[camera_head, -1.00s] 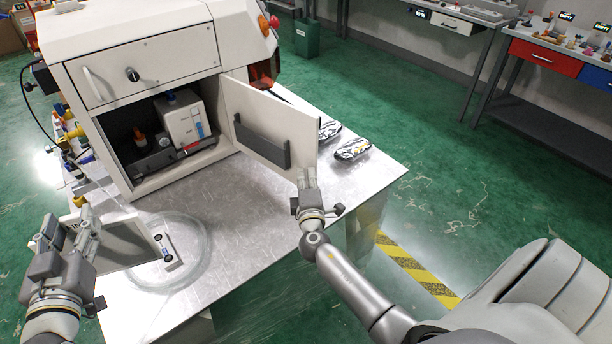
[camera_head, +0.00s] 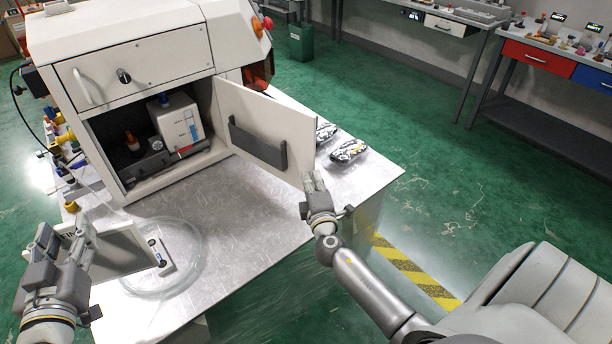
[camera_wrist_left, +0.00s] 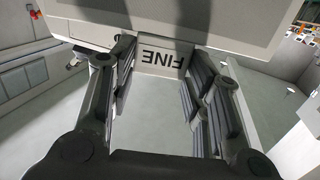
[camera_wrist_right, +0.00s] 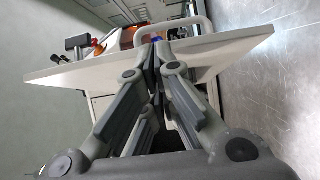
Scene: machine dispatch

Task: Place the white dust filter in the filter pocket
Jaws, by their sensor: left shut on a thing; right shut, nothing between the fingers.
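A tab marked FINE (camera_wrist_left: 162,62) shows in the left wrist view. My left gripper (camera_head: 78,238) is shut on it and holds it over the table's front left. The filter pocket seems to be the dark grey holder (camera_head: 258,146) on the inner face of the machine's open door (camera_head: 283,120), well to the right of the filter. My right gripper (camera_head: 314,182) is shut and empty at the door's free lower edge. It also shows by the door in the right wrist view (camera_wrist_right: 156,50).
The open machine bay (camera_head: 115,150) holds a white unit (camera_head: 178,122). A clear coiled hose (camera_head: 190,240) lies on the metal table (camera_head: 250,225) near the filter. Two patterned black-and-white objects (camera_head: 348,150) lie behind the door. The table's middle is clear.

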